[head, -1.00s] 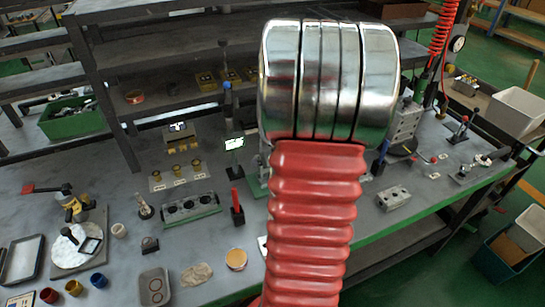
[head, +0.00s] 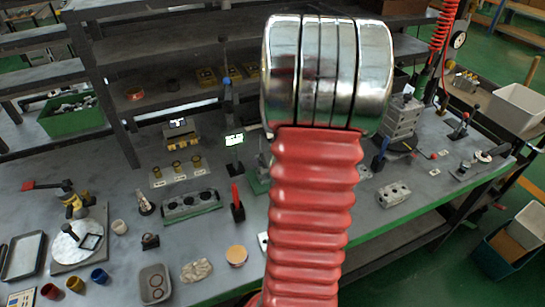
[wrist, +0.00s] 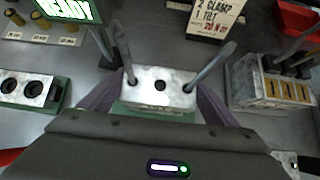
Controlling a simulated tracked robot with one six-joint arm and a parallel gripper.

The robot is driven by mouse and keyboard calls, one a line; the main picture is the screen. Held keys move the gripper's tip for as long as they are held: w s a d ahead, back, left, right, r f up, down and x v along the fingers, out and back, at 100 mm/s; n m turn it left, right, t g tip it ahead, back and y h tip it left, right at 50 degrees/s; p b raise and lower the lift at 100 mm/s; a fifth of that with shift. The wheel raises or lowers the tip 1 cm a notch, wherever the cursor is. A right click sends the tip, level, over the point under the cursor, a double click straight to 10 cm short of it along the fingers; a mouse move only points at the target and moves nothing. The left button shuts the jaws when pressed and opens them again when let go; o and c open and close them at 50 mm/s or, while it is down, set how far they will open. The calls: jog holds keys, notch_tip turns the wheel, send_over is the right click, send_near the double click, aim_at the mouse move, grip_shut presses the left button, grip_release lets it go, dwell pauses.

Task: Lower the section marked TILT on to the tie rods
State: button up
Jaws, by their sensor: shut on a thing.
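A silver block section (wrist: 160,92) with a row of three holes lies between the fingers of my gripper (wrist: 158,104) in the wrist view. The gripper is shut on its two ends. Two grey tie rods, the left one (wrist: 121,52) and the right one (wrist: 212,67), rise from the outer holes; the middle hole is empty. Part of a green base (wrist: 150,109) shows just below the section. I cannot tell whether the section rests on anything, and no TILT mark is readable on it. In the head view my arm hides the gripper and section.
A card (wrist: 215,17) reading CLAMP and TILT stands behind the rods, with a READY screen (wrist: 66,9) at left. A silver block with yellow slots (wrist: 275,92) is at right, a holed block on green (wrist: 27,89) at left. A loose silver block (head: 394,194) lies on the bench.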

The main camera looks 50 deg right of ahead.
jog(key=shift+f, duration=1.55)
jog(key=o, duration=1.4)
jog(key=shift+f, duration=0.1)
jog(key=v, duration=1.3)
jog(key=shift+s+a+r, duration=0.2)
jog(key=shift+r, duration=0.1)
dwell(0.4)
